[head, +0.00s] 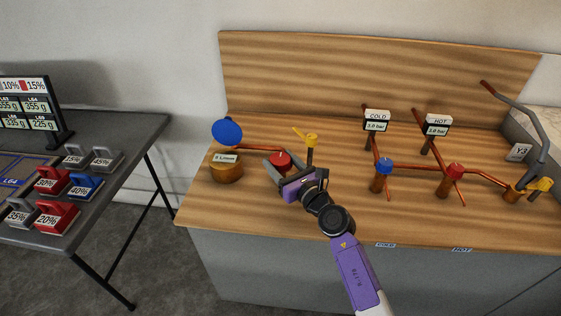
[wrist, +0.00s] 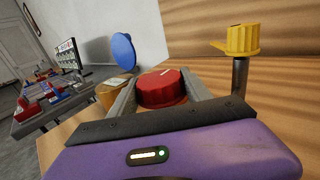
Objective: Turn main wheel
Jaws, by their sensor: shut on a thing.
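A red round wheel with a white mark on its top (head: 281,160) sits on the copper pipework at the left part of the wooden counter. It also shows in the wrist view (wrist: 162,88), between the grey fingers. My gripper (head: 278,162) is shut on the red wheel, with one finger on each side of it. The gripper body hides the wheel's lower part and what is beneath it. A yellow knob on a post (wrist: 240,40) stands just right of the wheel.
A copper pot (head: 226,168) with a raised blue lid (head: 227,131) stands left of the wheel. Blue (head: 384,165) and red (head: 455,170) valves under COLD and HOT gauges, and a grey tap (head: 538,130), stand to the right. A dark table (head: 130,128) with weights is at left.

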